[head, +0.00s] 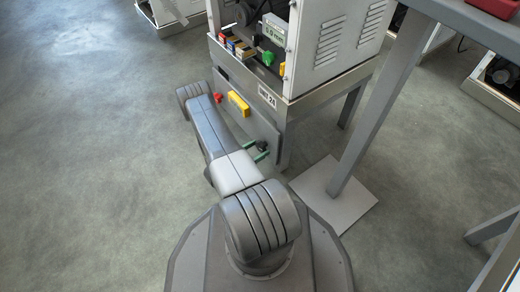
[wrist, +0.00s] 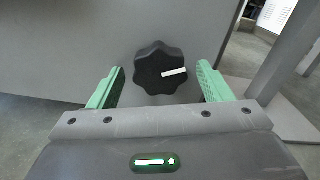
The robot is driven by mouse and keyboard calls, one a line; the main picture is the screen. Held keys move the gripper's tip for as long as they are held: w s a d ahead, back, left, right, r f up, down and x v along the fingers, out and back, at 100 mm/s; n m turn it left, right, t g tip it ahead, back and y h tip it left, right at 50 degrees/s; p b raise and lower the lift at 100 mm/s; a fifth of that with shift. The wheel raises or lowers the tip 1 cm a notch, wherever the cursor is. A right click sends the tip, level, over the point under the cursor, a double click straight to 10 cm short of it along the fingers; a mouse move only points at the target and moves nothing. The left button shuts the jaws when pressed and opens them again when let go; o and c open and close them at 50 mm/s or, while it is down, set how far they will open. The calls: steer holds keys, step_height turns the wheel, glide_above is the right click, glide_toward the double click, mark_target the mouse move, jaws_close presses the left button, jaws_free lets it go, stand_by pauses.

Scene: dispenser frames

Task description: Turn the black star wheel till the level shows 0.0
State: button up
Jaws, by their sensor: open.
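The black star wheel (wrist: 155,72) sits on a grey panel in the wrist view, with a white mark pointing to the right. In the head view the wheel (head: 262,145) shows small and dark, low on the machine's front panel. My gripper (wrist: 160,85) is open, with one green finger on each side of the wheel and gaps between fingers and wheel. Its green fingers also show in the head view (head: 256,152). The level display (head: 273,31) on the machine seems to read 5.0 mm, though the digits are small.
A yellow handle (head: 238,103) and a red part (head: 218,98) are on the panel above the wheel. A grey table leg (head: 372,110) on a pale floor plate (head: 335,196) stands to the right. The floor at left is clear.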

steer(key=shift+w+d, duration=0.4)
steer(key=shift+d, duration=0.15)
steer(key=c, duration=1)
steer(key=shift+o, duration=0.2)
